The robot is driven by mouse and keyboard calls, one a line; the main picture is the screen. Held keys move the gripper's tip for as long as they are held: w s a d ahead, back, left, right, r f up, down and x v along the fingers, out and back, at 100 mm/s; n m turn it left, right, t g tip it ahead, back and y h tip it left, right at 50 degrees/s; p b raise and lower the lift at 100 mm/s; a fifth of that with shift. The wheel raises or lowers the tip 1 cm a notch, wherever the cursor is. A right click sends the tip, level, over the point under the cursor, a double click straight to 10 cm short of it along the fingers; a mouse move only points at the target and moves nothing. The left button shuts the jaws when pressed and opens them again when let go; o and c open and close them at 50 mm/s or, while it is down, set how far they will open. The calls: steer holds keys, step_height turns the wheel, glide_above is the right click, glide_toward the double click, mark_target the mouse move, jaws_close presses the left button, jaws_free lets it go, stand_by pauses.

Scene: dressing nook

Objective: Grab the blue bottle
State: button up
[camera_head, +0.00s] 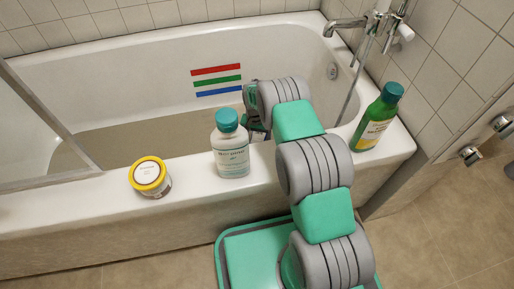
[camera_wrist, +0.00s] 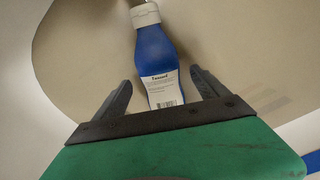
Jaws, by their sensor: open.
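The blue bottle (camera_wrist: 157,55) has a white cap and a white label and shows in the wrist view, with its cap towards the top of the picture. My gripper (camera_wrist: 162,80) is open, with one finger on each side of the bottle's lower, labelled part. A gap shows between each finger and the bottle, and I cannot tell how far the bottle lies between them in depth. In the head view my gripper (camera_head: 256,122) is partly hidden at the tub's inner side behind the clear bottle and my arm. I do not see the blue bottle in that view.
On the bathtub's front rim (camera_head: 90,205) stand a yellow-lidded jar (camera_head: 150,178), a clear bottle with teal cap (camera_head: 230,145) close to my gripper, and a green bottle (camera_head: 376,118) right of my arm. A tap (camera_head: 345,27) is at the back right. A glass screen stands left.

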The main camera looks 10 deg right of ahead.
step_height(320, 180, down, 2)
steer(key=shift+f, duration=0.25)
steer(key=shift+r, duration=0.1)
steer(key=c, duration=1.8)
steer(key=shift+o, duration=0.2)
steer(key=shift+r, duration=0.1)
